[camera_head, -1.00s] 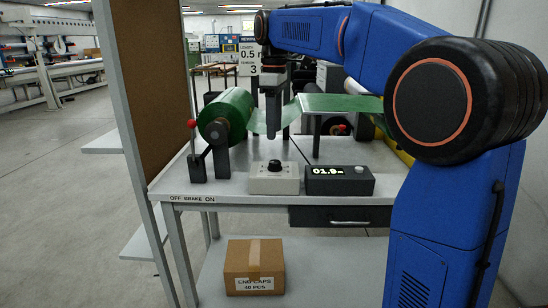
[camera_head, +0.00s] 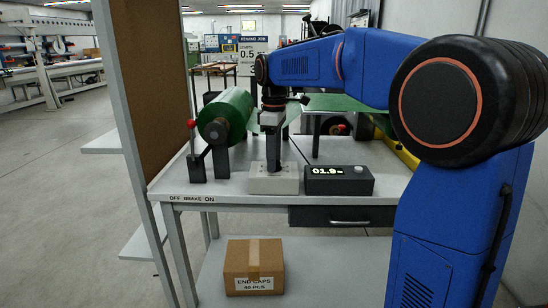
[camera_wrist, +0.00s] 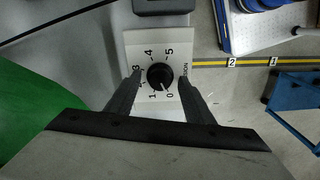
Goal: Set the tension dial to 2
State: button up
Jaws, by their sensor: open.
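The tension dial is a round black knob (camera_wrist: 160,76) on a pale box (camera_head: 262,185) on the bench. In the head view my gripper (camera_head: 273,165) is low over the box and hides the knob.
A dark counter (camera_head: 339,181) reading 01.9m stands just right of the dial box. A green roll (camera_head: 226,115) and a red-tipped brake lever (camera_head: 193,142) are to the left. A green web (camera_head: 345,102) runs behind. A carton (camera_head: 254,267) sits on the lower shelf.

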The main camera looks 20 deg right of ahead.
jog(key=c, duration=1)
jog(key=shift+c, duration=0.2)
jog(key=shift+m, duration=0.3)
jog(key=m, duration=1.2)
jog(key=shift+m, duration=0.3)
jog(key=shift+d+m, duration=0.1)
jog(key=shift+m, duration=2.2)
